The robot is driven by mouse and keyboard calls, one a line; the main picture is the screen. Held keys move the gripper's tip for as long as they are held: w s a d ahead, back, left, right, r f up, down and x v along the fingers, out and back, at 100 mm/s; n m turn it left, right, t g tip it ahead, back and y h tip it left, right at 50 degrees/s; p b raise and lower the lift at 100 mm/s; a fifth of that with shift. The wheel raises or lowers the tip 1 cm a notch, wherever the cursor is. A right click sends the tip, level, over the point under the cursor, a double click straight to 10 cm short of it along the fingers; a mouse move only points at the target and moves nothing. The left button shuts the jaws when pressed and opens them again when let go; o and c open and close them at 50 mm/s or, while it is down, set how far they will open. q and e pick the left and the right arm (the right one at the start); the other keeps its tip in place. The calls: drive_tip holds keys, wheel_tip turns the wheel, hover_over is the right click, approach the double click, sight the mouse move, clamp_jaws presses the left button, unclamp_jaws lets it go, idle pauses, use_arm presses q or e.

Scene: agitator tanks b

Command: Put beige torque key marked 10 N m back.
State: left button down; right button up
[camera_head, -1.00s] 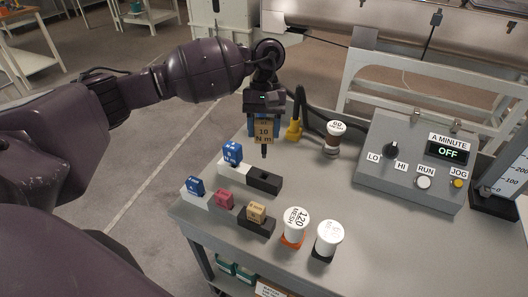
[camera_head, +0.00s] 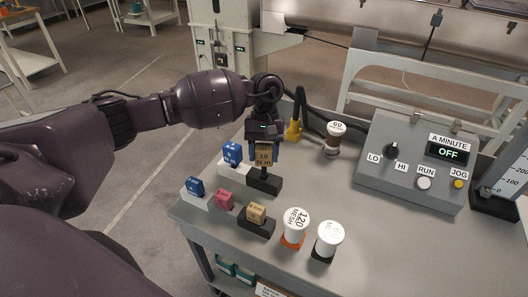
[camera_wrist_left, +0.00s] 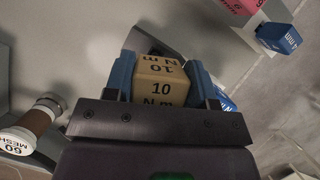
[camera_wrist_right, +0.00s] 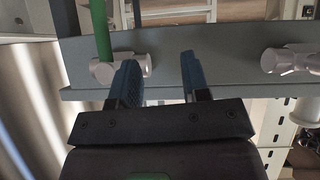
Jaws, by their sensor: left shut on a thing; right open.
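The beige torque key marked 10 N m (camera_head: 263,154) is upright between the fingers of my left gripper (camera_head: 264,147), which is shut on its block-shaped head. It also shows in the left wrist view (camera_wrist_left: 161,82), between the blue fingers. Its dark shaft points down at the black holder block (camera_head: 266,183) directly below. The shaft's lower end meets the top of that block; how deep it sits cannot be told. My right gripper (camera_wrist_right: 160,82) is open and empty in the right wrist view, in front of a grey panel edge.
A blue key (camera_head: 232,153) stands in the white block beside the black one. In the front row are a blue key (camera_head: 195,187), a red key (camera_head: 224,199) and another beige key (camera_head: 256,213). White-lidded jars (camera_head: 295,226) stand front right. A control box (camera_head: 415,160) stands right.

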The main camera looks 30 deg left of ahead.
use_arm(q)
drive_tip(key=shift+f+b, duration=0.3)
drive_tip(key=shift+f, duration=0.1)
use_arm(e)
drive_tip(key=shift+s+f, duration=0.1)
drive_tip(key=shift+f, duration=0.3)
use_arm(q)
drive_tip(key=shift+f, duration=0.25)
use_arm(e)
drive_tip(key=shift+a, duration=0.1)
use_arm(q)
drive_tip(key=shift+c, duration=2.3)
unclamp_jaws()
use_arm(e)
drive_tip(key=shift+w+r, duration=0.2)
drive_tip(key=shift+w, duration=0.15)
use_arm(q)
drive_tip(key=shift+r, duration=0.15)
